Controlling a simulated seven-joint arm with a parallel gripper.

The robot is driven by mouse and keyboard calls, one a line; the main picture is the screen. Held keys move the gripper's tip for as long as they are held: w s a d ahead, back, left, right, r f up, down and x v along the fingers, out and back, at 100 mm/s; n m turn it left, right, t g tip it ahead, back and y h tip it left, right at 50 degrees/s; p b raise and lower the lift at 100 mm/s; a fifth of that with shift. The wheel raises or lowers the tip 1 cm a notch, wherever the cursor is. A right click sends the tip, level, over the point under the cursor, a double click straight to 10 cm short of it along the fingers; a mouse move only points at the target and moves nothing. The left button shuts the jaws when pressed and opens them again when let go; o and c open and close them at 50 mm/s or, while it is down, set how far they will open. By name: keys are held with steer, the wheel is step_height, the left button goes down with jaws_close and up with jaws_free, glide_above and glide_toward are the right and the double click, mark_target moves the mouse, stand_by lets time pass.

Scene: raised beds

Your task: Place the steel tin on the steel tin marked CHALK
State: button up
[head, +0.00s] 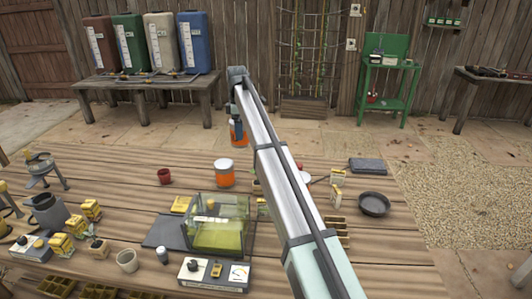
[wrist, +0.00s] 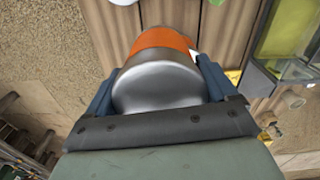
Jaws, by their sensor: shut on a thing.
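My gripper (head: 237,124) is shut on a steel tin with an orange band (head: 239,136), held in the air above the far part of the plank table. In the wrist view the held tin (wrist: 158,88) sits between the two blue fingers, its bare metal end facing the camera. A second tin (head: 224,173), with a pale top and an orange band, stands upright on the table, nearer the camera than the held tin. No CHALK lettering is legible on either tin. The held tin is apart from the standing one.
A clear box with yellow-green contents (head: 220,235) stands in front of the standing tin. A small red pot (head: 164,177) is to its left. A dark round pan (head: 374,204) lies at the right. Several coloured containers stand on a back bench (head: 150,84).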

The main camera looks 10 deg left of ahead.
steer(key=w+d+r+m, duration=0.1)
steer(key=w+d+r, duration=0.15)
steer(key=d, duration=0.25)
steer(key=w+d+r, duration=0.2)
steer(key=w+d, duration=0.1)
steer(key=d, duration=0.2)
steer(key=shift+s+a+f, duration=0.1)
steer(key=shift+f, duration=2.5)
steer(key=shift+s+a+f, duration=0.1)
steer(key=shift+f, duration=2.5)
steer(key=o, duration=1.1)
steer(key=shift+f, duration=0.15)
step_height(320, 180, up, 12)
